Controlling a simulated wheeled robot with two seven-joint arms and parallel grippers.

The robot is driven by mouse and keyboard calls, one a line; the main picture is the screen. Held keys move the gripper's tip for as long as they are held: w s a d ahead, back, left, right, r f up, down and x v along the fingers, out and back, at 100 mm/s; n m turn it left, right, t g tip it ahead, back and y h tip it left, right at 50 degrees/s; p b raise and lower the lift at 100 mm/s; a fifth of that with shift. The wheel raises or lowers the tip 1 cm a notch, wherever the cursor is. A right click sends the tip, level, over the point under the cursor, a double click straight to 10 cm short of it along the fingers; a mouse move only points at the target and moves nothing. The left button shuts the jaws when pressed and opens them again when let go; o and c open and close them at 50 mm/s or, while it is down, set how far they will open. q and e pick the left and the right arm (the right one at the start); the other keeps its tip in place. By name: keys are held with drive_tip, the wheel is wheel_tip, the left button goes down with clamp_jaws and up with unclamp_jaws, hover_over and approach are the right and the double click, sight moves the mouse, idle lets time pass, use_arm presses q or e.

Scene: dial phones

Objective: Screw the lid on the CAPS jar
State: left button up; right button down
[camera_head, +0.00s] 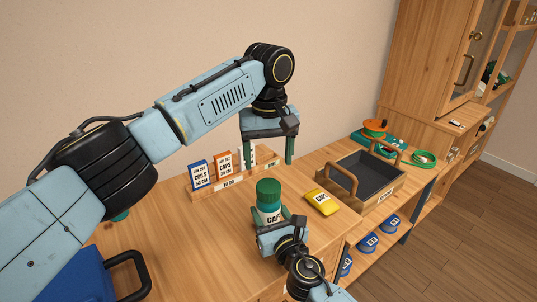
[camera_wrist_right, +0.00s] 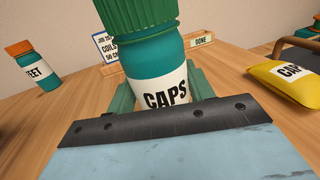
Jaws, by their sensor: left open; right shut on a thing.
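The CAPS jar (camera_head: 270,216) stands upright at the table's front, teal with a white label. A green ribbed lid (camera_head: 268,187) sits on top of it; how tightly it is screwed I cannot tell. In the right wrist view the jar (camera_wrist_right: 155,62) and lid (camera_wrist_right: 140,14) fill the upper middle. My right gripper (camera_head: 280,218) is shut on the jar's body, low around the label. My left gripper (camera_head: 268,160) is open and empty, fingers pointing down, above and apart from the lid.
A yellow CAPS pouch (camera_head: 322,202) lies right of the jar. Behind stands a card rack (camera_head: 230,181). A handled wooden tray (camera_head: 383,196) is farther right. A jar ending "EET" with an orange lid (camera_wrist_right: 20,62) stands left. A blue box (camera_head: 85,278) is at lower left.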

sight(268, 185)
use_arm(q)
drive_tip(key=shift+n, duration=0.3)
drive_tip(key=shift+f, duration=4)
